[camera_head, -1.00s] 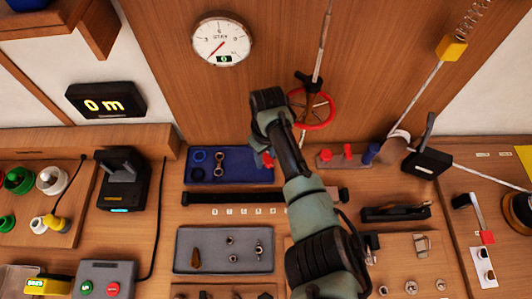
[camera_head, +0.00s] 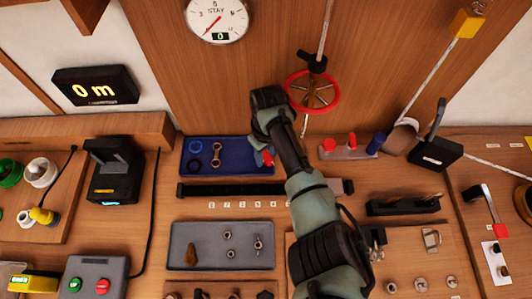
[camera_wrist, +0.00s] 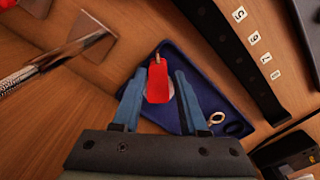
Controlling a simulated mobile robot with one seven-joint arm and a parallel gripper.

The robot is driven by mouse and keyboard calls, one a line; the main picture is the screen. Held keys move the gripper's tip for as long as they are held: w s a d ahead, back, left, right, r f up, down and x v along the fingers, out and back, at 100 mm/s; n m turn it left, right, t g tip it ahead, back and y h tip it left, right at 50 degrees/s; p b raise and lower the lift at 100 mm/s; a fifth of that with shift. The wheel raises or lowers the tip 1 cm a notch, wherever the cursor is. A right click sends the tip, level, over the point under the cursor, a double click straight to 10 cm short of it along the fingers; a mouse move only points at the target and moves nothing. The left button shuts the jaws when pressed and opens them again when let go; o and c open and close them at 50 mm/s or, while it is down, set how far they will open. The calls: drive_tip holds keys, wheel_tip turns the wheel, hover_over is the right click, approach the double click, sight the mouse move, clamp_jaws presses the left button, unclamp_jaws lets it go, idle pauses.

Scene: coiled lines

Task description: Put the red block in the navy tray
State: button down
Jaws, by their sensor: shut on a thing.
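The navy tray (camera_head: 228,167) lies on the bench below the wooden back wall and holds a blue ring and a small metal link at its left. The red block (camera_head: 268,157) shows beside my gripper (camera_head: 262,150), over the right end of the tray. In the wrist view the red block (camera_wrist: 158,82) is between the blue fingertips of my gripper (camera_wrist: 157,92), with the navy tray (camera_wrist: 205,92) behind it. My gripper is shut on the block. I cannot tell whether the block touches the tray floor. My arm hides the tray's right edge in the head view.
A black bar (camera_head: 235,189) lies in front of the tray. A grey tray (camera_head: 205,255) with small metal parts is nearer. A red handwheel (camera_head: 313,92) and a holder with red pieces (camera_head: 337,151) stand to the right.

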sight(266, 158)
drive_tip(key=shift+f, duration=0.35)
drive_tip(key=shift+c, duration=1.8)
unclamp_jaws()
drive_tip(key=shift+r, duration=0.1)
wheel_tip(266, 158, up, 7)
drive_tip(key=shift+b, duration=0.3)
drive_tip(key=shift+s+r, duration=0.1)
drive_tip(key=shift+r, duration=0.15)
